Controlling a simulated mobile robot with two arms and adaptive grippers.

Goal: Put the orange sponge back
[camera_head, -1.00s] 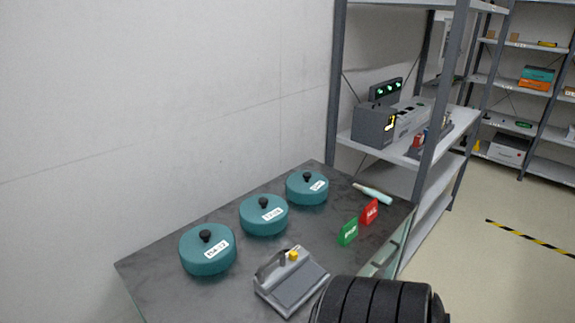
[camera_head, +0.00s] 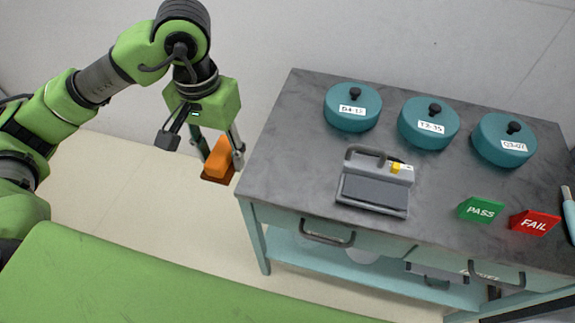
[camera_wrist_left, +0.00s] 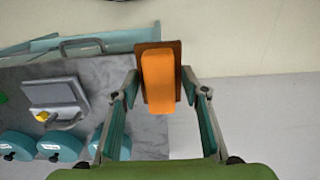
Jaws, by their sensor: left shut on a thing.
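The orange sponge (camera_head: 219,156) has a dark brown layer on one side. My left gripper (camera_head: 214,158) is shut on it and holds it in the air just left of the cart's left edge, above the floor. In the left wrist view the sponge (camera_wrist_left: 158,80) sits at the ends of my left gripper's fingers (camera_wrist_left: 159,92). The cart (camera_head: 300,130) has a dark grey top, a teal frame and drawers with handles. My right gripper is not in view.
Three teal lidded pots (camera_head: 353,107) line the back of the cart top. A grey device (camera_head: 375,185) with a yellow knob stands in front of them. A green PASS sign (camera_head: 481,209) and a red FAIL sign (camera_head: 535,222) stand to the right. The top's left part is bare.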

